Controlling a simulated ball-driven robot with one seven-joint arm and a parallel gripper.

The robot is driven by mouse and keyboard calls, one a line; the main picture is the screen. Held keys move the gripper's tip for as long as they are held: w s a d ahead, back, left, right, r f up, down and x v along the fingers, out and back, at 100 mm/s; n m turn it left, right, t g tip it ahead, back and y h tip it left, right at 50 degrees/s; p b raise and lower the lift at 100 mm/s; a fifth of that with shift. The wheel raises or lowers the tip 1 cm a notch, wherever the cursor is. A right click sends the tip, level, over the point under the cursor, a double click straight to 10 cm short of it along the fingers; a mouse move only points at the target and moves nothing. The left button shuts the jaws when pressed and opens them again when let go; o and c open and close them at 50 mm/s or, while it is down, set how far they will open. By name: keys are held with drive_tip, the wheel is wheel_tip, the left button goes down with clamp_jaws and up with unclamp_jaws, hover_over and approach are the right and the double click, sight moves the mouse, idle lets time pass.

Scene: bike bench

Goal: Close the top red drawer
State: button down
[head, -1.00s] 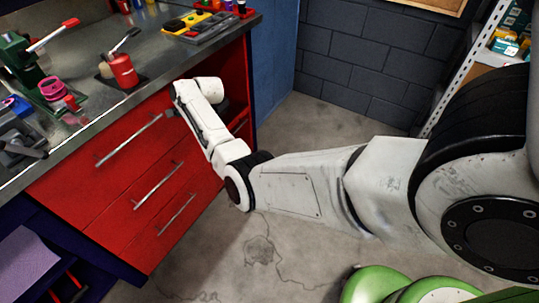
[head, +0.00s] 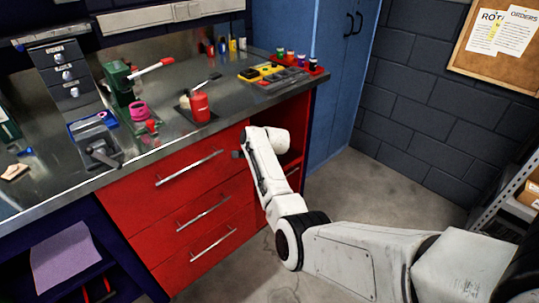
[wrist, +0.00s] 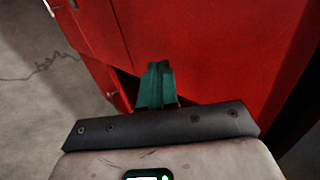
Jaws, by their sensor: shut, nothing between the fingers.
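The top red drawer (head: 150,190) is the upper of three stacked red drawers under the metal bench top, with a long silver bar handle (head: 188,168). Its front looks about flush with the drawers below, though a small gap cannot be ruled out. My gripper (head: 237,154) is beside the drawer front's right end, just right of the handle. In the wrist view my teal fingers (wrist: 157,80) are together and empty, pointing at a red panel (wrist: 215,50) that fills much of the picture. Whether they touch it cannot be told.
An open red compartment (head: 291,140) lies right of my wrist. A blue cabinet (head: 315,60) stands behind. Concrete floor (head: 375,185) is clear at right.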

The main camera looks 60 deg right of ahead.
drive_tip(key=s+f+p+v, duration=0.1)
drive_tip(key=v, duration=1)
drive_tip(key=shift+p, duration=0.4)
drive_tip(key=shift+w, duration=0.1)
drive_tip(key=s+a+f+n+g+y, duration=0.1)
drive_tip(key=s+a+f+n, duration=0.25)
drive_tip(key=a, duration=0.25)
drive_tip(key=s+a+f+n+g, duration=0.1)
drive_tip(key=s+a+f+n, duration=0.15)
drive_tip(key=s+a, duration=0.2)
drive_tip(key=s+a+f+n+g+y, duration=0.1)
drive_tip(key=s+a+f+n+g, duration=0.1)
drive_tip(key=s+a+n, duration=0.3)
drive_tip(key=s+a+n+g, duration=0.4)
drive_tip(key=s+a+n, duration=0.5)
drive_tip(key=s+a, duration=0.7)
drive_tip(key=shift+s+a+n+p, duration=0.2)
drive_tip(key=shift+s+n+p, duration=0.2)
drive_tip(key=shift+s, duration=0.5)
drive_tip(key=shift+f, duration=0.1)
